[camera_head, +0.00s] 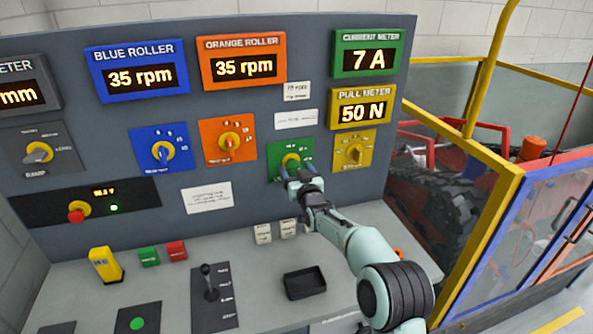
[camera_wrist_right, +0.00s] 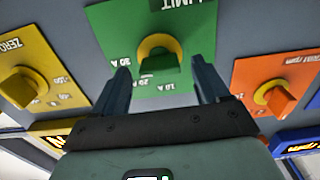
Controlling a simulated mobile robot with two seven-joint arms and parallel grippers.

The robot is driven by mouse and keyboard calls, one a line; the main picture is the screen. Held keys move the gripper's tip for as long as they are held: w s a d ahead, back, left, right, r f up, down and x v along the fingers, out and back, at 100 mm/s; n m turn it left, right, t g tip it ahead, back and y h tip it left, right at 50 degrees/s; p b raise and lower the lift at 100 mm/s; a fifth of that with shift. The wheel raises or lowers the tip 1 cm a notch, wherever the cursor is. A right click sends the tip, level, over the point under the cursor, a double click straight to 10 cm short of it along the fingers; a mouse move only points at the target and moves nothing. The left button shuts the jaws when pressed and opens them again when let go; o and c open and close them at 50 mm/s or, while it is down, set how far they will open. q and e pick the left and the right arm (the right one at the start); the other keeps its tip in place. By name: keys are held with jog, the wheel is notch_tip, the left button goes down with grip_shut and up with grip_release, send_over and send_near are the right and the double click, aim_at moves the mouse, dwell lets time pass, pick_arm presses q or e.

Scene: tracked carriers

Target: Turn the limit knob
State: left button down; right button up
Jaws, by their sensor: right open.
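In the right wrist view the open fingers (camera_wrist_right: 160,68) stand on either side of the knob, with gaps on both sides. No contact shows; how deep the tips reach is unclear. My left gripper is not in view.
The orange knob (camera_head: 230,142) and yellow knob (camera_head: 354,153) flank the green plate. The current meter (camera_head: 367,60) reads 7 A and the pull meter (camera_head: 361,110) 50 N. Below are a black tray (camera_head: 304,283) and a lever (camera_head: 209,285). A yellow-framed enclosure (camera_head: 487,200) stands right.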

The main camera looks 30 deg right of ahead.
jog(key=c, duration=1.1)
jog(key=shift+o, duration=0.2)
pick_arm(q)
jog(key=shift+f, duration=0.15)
